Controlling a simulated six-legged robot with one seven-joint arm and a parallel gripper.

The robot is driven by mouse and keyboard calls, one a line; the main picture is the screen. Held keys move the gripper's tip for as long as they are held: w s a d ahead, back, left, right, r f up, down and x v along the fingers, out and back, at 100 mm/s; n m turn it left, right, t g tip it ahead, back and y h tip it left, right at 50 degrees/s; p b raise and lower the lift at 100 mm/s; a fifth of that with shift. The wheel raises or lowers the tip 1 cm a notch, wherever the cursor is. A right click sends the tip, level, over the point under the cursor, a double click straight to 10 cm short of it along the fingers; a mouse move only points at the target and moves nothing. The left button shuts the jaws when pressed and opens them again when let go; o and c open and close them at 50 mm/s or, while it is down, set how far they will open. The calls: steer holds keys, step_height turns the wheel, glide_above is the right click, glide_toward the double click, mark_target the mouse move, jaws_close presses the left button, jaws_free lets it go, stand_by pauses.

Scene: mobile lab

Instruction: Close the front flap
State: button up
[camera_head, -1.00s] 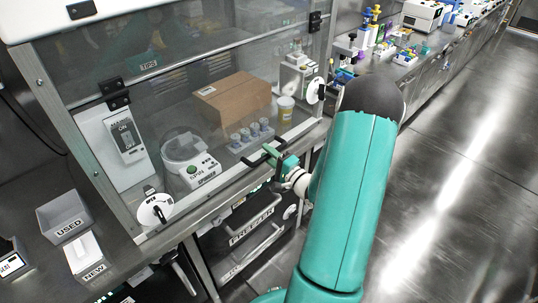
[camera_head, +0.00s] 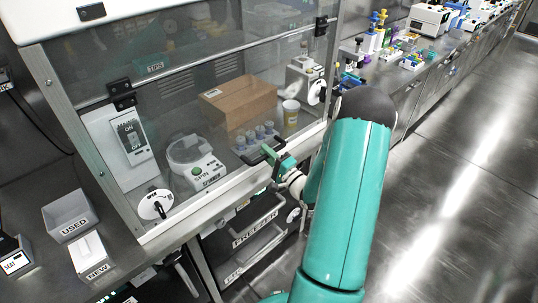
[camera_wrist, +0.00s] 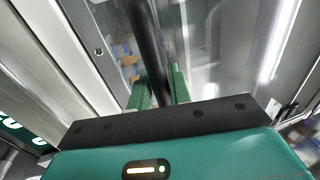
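The front flap (camera_head: 228,107) is a clear pane on the cabinet, hung from black hinges (camera_head: 121,95) along its upper edge. It slopes down to a pale metal rail (camera_head: 205,204) near the bench's front edge. Whether the rail touches the frame is hard to tell. A black bar handle (camera_head: 257,155) is at the rail. My gripper (camera_head: 279,164) is at this handle. In the wrist view its green fingers (camera_wrist: 160,85) stand on either side of the black bar (camera_wrist: 147,40) and look shut on it; the fingertips are partly hidden.
Round white latches sit at the flap's lower left (camera_head: 156,205) and right (camera_head: 316,91). Behind the pane are a cardboard box (camera_head: 240,101), a centrifuge (camera_head: 195,162) and several vials. Grey bins (camera_head: 69,215) stand at left. Freezer drawers (camera_head: 255,232) are below; open floor (camera_head: 450,200) lies right.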

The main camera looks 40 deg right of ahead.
steer(key=shift+o, duration=1.4)
steer(key=shift+w+f, duration=0.1)
steer(key=shift+w, duration=0.2)
steer(key=shift+s, duration=0.3)
steer(key=shift+w, duration=0.1)
steer(key=v, duration=1.4)
steer(key=shift+a, duration=0.1)
